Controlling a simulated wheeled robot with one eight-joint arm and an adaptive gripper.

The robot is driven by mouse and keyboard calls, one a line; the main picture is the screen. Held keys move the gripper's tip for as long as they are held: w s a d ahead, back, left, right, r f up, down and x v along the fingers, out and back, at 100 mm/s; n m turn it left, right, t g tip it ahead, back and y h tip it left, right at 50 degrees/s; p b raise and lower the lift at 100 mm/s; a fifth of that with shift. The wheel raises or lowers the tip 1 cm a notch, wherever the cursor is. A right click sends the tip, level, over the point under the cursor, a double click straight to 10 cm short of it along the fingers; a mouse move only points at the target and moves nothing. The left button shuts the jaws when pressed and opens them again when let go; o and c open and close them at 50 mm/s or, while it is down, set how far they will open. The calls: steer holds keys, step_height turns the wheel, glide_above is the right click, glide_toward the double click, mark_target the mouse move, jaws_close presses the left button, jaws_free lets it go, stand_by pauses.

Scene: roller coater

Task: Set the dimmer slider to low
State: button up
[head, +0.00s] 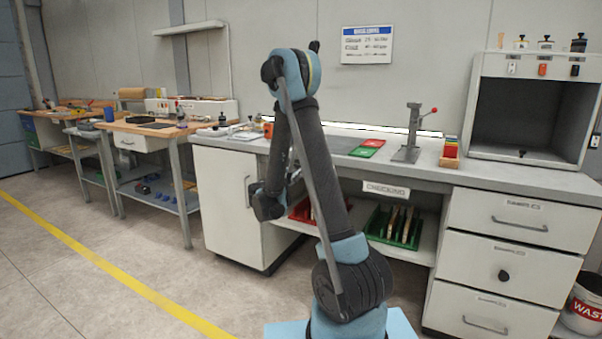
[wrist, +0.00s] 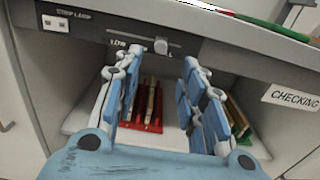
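The dimmer slider (wrist: 161,46) shows in the wrist view as a small light grey knob on the dark front rail under the bench top. A slot runs left and right of it. A small white label (wrist: 122,42), too blurred to read surely, sits to its left. My gripper (wrist: 160,62) is open and empty, its blue-grey fingers spread to either side below the knob. I see no contact with the knob. In the head view my arm hides the slider and most of the gripper.
A white "STRIP LAMP" switch plate (wrist: 56,23) is left on the same rail. Below, a shelf holds a red tray (wrist: 146,122) and a green tray (head: 390,232), with a "CHECKING" sign (wrist: 291,97) to the right. The bench top (head: 430,170) overhangs the rail.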

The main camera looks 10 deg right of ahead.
steer(key=x, duration=0.9)
